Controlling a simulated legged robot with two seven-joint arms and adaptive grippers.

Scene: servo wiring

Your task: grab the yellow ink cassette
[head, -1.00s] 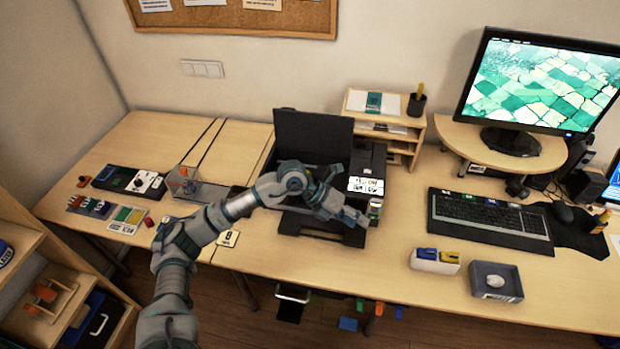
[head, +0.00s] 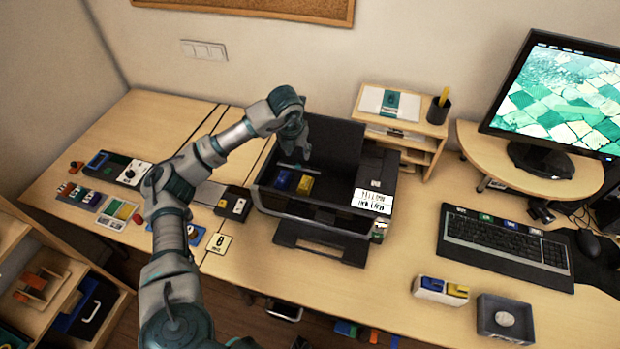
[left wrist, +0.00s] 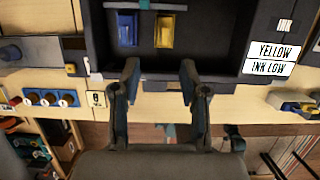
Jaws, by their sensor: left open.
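The black printer (head: 330,222) stands with its lid up. In its bay sit a yellow ink cassette (head: 305,185) and, to its left, a blue one (head: 283,180). In the left wrist view, the yellow cassette (left wrist: 164,31) and the blue cassette (left wrist: 128,30) lie beyond the fingertips. My left gripper (head: 295,160) is over the bay; in the left wrist view the gripper (left wrist: 159,68) is open and empty. A second yellow cassette (head: 457,290) sits beside a blue one in a white holder (head: 438,297). The right gripper is not in view.
A label (left wrist: 273,59) on the printer reads "YELLOW INK LOW". A grey tray (head: 506,318) with a round pale item stands right of the white holder. A keyboard (head: 505,245) and a monitor are farther right. The desk between printer and keyboard is clear.

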